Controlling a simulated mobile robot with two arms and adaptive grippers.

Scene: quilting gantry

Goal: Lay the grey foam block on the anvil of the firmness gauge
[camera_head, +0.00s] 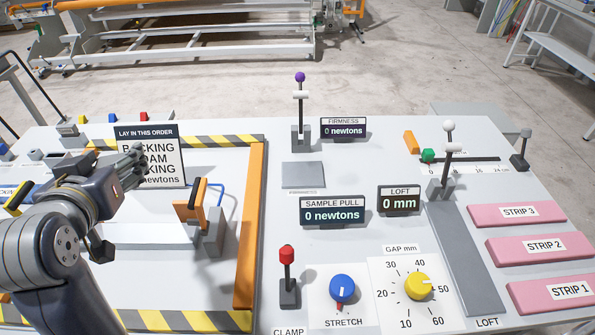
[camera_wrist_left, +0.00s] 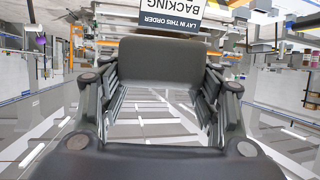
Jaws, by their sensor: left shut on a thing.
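My left gripper (camera_head: 132,160) is raised over the left part of the table, in front of the order sign. In the left wrist view a dark grey block, the grey foam block (camera_wrist_left: 163,62), sits between its fingers, which are shut on it. In the head view I cannot make the block out clearly from the fingers. The firmness gauge (camera_head: 300,138) stands at the back middle, to the right of the gripper, with a purple knob on its post. Its anvil (camera_head: 303,174) is a flat grey plate in front of the post, bare. My right gripper is not in view.
The firmness display (camera_head: 343,129) reads 0 newtons. An orange bar (camera_head: 250,225) and striped edging frame the left area, with an orange clamp (camera_head: 190,205) inside. A red-knobbed clamp lever (camera_head: 287,275), dials, the loft gauge (camera_head: 465,250) and pink strips (camera_head: 542,249) stand to the right.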

